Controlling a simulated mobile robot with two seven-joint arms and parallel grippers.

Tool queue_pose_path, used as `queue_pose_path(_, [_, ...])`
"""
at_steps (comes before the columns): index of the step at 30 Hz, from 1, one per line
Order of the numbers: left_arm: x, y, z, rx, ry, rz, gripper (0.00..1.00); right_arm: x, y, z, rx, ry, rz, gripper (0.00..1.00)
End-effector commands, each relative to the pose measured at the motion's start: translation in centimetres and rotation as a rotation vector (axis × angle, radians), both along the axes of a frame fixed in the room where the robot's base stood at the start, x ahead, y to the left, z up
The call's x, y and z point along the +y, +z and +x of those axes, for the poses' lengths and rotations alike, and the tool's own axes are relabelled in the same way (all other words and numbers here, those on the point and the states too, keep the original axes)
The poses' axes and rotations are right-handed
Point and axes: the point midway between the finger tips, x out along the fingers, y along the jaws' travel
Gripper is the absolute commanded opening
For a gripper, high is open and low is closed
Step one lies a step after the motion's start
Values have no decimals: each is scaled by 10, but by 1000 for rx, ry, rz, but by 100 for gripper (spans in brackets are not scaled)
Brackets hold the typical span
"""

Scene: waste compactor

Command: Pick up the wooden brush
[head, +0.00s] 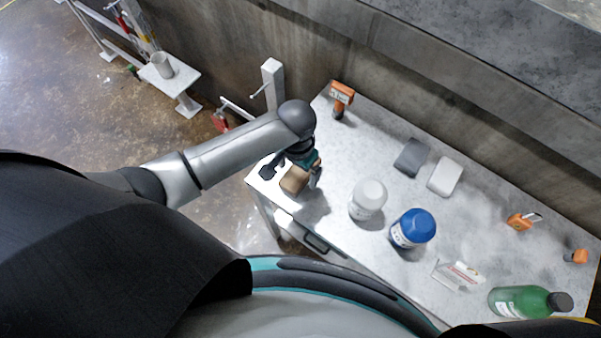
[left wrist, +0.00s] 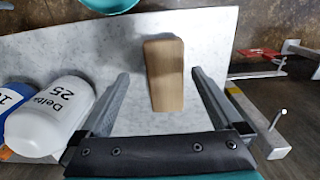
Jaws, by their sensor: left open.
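The wooden brush (head: 294,181) is a light-brown block at the left end of the grey-white table, partly covered by my left gripper in the head view. In the left wrist view the brush (left wrist: 164,78) shows as a tapered wooden block; no bristles show. My left gripper (head: 298,173) is over the brush from above. In the left wrist view the open left gripper (left wrist: 160,72) has one finger on each side of the brush, with a gap on both sides. My right gripper is not in view.
A white bottle (head: 368,199) and a blue-lidded jar (head: 412,228) stand right of the brush. An orange tool (head: 341,98), two sponge-like blocks (head: 411,157) and a green bottle (head: 520,301) are farther off. A wall runs behind the table (head: 375,125).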

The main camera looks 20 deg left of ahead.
Motion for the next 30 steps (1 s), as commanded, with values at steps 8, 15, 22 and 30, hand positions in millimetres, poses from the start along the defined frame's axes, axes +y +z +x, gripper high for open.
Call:
queue_pose_path(8, [6, -28, -1, 2, 1, 3, 100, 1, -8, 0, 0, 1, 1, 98])
queue_pose_path(15, [8, -54, 0, 0, 0, 1, 100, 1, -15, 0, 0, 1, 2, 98])
queue_pose_path(22, [7, -55, 0, -2, -1, 0, 100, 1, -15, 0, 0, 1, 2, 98])
queue_pose_path(30, [8, -55, 0, -1, -1, 1, 74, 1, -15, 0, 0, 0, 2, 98])
